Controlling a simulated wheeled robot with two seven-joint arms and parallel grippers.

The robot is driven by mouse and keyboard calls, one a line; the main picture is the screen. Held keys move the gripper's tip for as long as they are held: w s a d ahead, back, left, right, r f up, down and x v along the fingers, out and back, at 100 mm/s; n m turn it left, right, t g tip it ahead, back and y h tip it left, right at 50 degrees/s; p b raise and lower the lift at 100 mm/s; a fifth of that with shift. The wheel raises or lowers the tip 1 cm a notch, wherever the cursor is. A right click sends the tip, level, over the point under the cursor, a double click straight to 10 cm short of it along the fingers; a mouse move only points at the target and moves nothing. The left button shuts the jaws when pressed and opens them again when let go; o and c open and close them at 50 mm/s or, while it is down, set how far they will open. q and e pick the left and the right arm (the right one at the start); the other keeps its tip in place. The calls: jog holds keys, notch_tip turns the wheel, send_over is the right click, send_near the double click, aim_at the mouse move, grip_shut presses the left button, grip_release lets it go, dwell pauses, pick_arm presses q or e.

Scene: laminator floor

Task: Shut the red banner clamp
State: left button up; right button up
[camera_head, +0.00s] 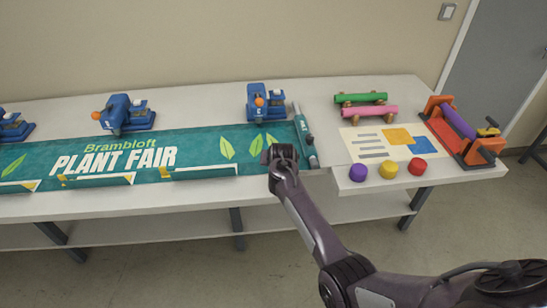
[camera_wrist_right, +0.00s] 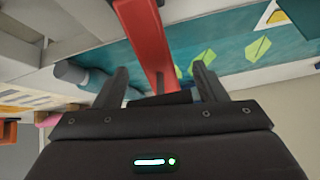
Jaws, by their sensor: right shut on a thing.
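The red banner clamp shows in the right wrist view as a red bar (camera_wrist_right: 150,42) that runs down from the top edge to between the fingers of my right gripper (camera_wrist_right: 160,84). The gripper is shut on this bar, with a finger at each side. In the head view my right gripper (camera_head: 281,154) is over the front right end of the green banner (camera_head: 215,151) and hides the red clamp there. The clamp's base and how far it is shut cannot be seen. My left gripper is not in view.
Blue devices with orange knobs (camera_head: 264,101) stand along the banner's back edge. A teal roller (camera_head: 304,137) lies at its right end. Further right are purple, yellow and red knobs (camera_head: 388,170), a printed sheet (camera_head: 368,146), coloured rolls (camera_head: 370,112) and an orange cradle (camera_head: 481,151).

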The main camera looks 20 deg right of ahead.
jog(key=g, duration=0.1)
jog(key=w+f+g, duration=0.1)
jog(key=shift+w+d+f+g+y, duration=0.1)
jog(key=shift+g+y, duration=0.2)
jog(key=shift+y, duration=0.1)
jog(key=shift+w+f+g+b, duration=0.1)
jog(key=shift+f+g+b, duration=0.2)
jog(key=shift+g, duration=0.1)
jog(key=shift+f, duration=0.25)
jog(key=shift+f+b, duration=0.35)
jog(key=shift+b, duration=0.05)
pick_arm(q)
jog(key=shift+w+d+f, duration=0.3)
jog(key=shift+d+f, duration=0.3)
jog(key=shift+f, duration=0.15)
pick_arm(e)
jog(key=shift+w+d+f, duration=0.1)
jog(key=shift+f, duration=0.45)
jog(key=o, duration=1.4)
jog(key=shift+c, duration=0.2)
jog(key=shift+w+r, duration=0.1)
jog(key=shift+r, duration=0.15)
